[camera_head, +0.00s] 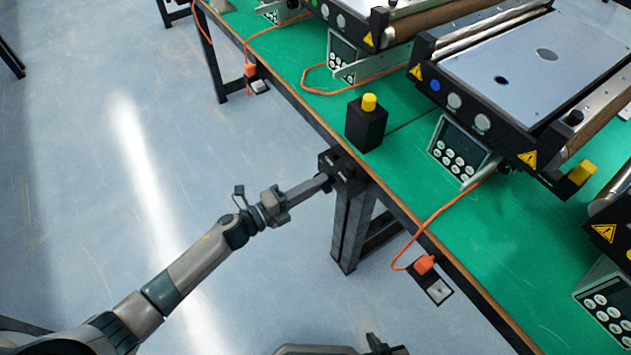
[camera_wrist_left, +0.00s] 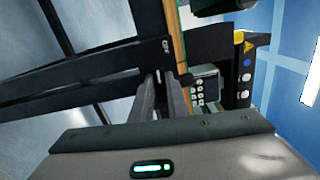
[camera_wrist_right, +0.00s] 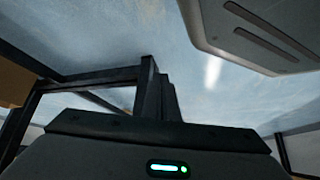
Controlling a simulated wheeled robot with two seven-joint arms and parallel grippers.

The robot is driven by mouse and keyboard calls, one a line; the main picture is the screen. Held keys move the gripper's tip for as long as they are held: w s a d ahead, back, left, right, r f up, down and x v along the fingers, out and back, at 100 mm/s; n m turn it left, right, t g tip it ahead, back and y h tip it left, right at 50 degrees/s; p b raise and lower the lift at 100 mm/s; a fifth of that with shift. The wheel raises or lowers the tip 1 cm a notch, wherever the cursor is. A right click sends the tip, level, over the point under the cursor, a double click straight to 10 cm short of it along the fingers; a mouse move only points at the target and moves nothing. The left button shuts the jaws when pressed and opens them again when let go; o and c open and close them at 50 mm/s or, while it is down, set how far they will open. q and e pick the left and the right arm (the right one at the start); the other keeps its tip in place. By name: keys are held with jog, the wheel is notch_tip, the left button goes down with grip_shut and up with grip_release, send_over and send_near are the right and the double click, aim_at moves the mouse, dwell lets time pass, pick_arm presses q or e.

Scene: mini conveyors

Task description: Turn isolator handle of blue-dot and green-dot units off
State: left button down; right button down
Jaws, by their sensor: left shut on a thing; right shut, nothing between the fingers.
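The blue-dot unit is the conveyor (camera_head: 530,62) at the right, with a blue dot (camera_head: 436,85) on its dark front; the dot also shows in the left wrist view (camera_wrist_left: 246,77). A black isolator box (camera_head: 350,180) with small white labels sits at the table edge, left of this unit. My left gripper (camera_head: 324,182) reaches it from the left and is shut at its face; its fingers also show in the left wrist view (camera_wrist_left: 160,88). The gripped handle is mostly hidden by the fingers. My right gripper (camera_wrist_right: 158,90) is shut and empty over the floor. I cannot make out a green dot.
A black box with a yellow knob (camera_head: 369,103) stands on the green table (camera_head: 400,150) just above the isolator. An orange cable (camera_head: 430,222) runs to an orange plug (camera_head: 424,264) at the table edge. Open floor (camera_head: 130,120) lies to the left.

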pick_arm(q)
jog(key=shift+n, duration=0.6)
pick_arm(e)
jog(key=shift+s+d+f+g, duration=0.15)
jog(key=shift+s+d+f, duration=0.05)
jog(key=shift+s, duration=0.2)
jog(key=shift+s+d+f+g, duration=0.15)
jog(key=shift+s+f, duration=0.05)
jog(key=shift+s, duration=0.15)
pick_arm(q)
jog(key=c, duration=1.7)
grip_release()
jog(key=shift+a, duration=0.1)
pick_arm(e)
jog(key=shift+w, duration=0.1)
